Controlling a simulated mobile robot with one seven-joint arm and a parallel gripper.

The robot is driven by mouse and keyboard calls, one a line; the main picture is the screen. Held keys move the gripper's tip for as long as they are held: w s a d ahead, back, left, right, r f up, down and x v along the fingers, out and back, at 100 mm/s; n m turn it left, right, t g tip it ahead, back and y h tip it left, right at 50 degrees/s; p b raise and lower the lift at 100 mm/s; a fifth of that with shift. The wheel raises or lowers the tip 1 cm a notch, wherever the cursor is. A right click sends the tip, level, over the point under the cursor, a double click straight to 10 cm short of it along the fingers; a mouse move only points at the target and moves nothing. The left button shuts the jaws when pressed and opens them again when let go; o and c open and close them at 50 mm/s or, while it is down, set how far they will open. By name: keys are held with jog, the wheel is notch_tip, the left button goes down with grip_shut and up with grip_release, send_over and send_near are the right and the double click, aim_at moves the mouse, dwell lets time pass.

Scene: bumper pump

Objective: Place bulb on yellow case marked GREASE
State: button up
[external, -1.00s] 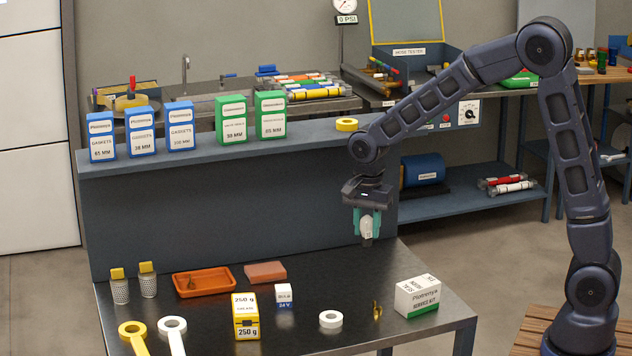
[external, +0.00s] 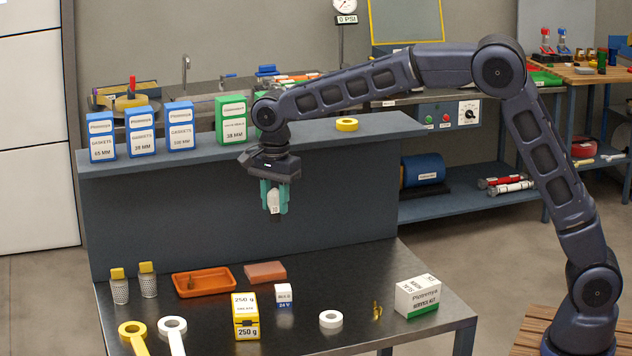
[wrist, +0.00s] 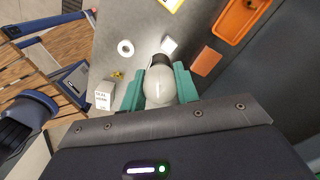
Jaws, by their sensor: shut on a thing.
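My gripper (external: 273,197) is shut on a whitish bulb with a dark base. The bulb (external: 274,203) hangs base down, well above the table, with a teal finger on each side. The bulb (wrist: 161,84) and fingers also show in the wrist view. The yellow case (external: 246,316) with a white label reading 250 g stands upright on the table, below and a little left of my gripper; the word on its front is small. In the wrist view only part of the yellow case (wrist: 172,4) shows at the top edge.
A small white-and-blue box (external: 284,295) stands right of the case. An orange tray (external: 204,283) and a brown block (external: 265,272) lie behind. A white ring (external: 330,319) and a white kit box (external: 417,296) are to the right. The shelf (external: 330,137) with boxes rises behind.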

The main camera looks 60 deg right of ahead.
jog(key=w+a+r, duration=0.2)
jog(key=w+a, duration=0.2)
jog(key=a, duration=0.4)
send_over(245, 303)
jog(key=shift+m, duration=0.3)
notch_tip(245, 303, down, 20)
jog(key=shift+f, duration=0.15)
jog(key=o, duration=0.9)
jog(key=shift+f, duration=0.1)
jog(key=shift+o, duration=0.2)
